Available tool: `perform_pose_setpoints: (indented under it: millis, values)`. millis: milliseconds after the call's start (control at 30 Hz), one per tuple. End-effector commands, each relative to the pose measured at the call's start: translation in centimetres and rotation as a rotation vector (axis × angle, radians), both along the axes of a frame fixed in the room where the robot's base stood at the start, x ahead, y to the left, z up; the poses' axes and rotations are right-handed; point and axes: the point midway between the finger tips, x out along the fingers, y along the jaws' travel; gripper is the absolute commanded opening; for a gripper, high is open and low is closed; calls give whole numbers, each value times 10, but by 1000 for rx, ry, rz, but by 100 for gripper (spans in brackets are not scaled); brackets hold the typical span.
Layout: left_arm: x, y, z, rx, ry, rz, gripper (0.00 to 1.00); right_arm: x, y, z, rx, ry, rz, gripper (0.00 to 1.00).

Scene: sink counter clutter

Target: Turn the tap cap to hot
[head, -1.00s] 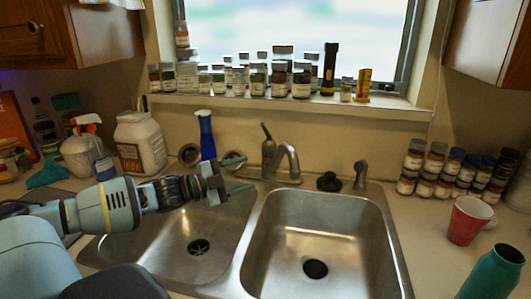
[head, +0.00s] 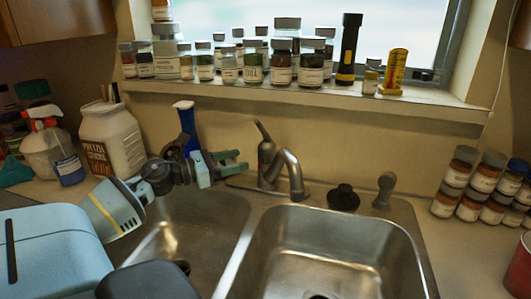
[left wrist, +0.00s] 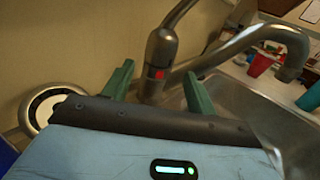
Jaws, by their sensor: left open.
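The metal tap (head: 268,168) stands behind the double sink, its spout curving to the right. Its cap (head: 266,150) carries a lever tilting up and to the left in the head view. In the left wrist view the tap cap (left wrist: 162,48) is ahead, with a red mark below it on the body. My left gripper (head: 236,162) is open and empty, just left of the tap, fingers pointing at it. In the left wrist view its green fingertips (left wrist: 158,82) appear either side of the tap body; I cannot tell whether they touch. My right gripper is out of view.
A black stopper (head: 343,198) and a side sprayer (head: 384,190) are right of the tap. Jars and a flashlight (head: 348,50) line the sill (head: 300,98). The right basin (head: 335,250) is empty.

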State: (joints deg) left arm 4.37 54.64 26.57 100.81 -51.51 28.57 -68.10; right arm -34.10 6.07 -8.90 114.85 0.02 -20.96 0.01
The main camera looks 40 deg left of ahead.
Motion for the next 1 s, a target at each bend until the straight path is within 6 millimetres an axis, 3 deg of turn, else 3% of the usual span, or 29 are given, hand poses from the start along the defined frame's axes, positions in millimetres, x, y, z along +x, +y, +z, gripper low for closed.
perform_pose_setpoints:
  millis: [267,1000]
  values:
    - [3,-1,0,9,-2,0,57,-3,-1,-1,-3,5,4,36]
    - [68,-26,2,5,-4,1,57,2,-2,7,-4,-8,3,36]
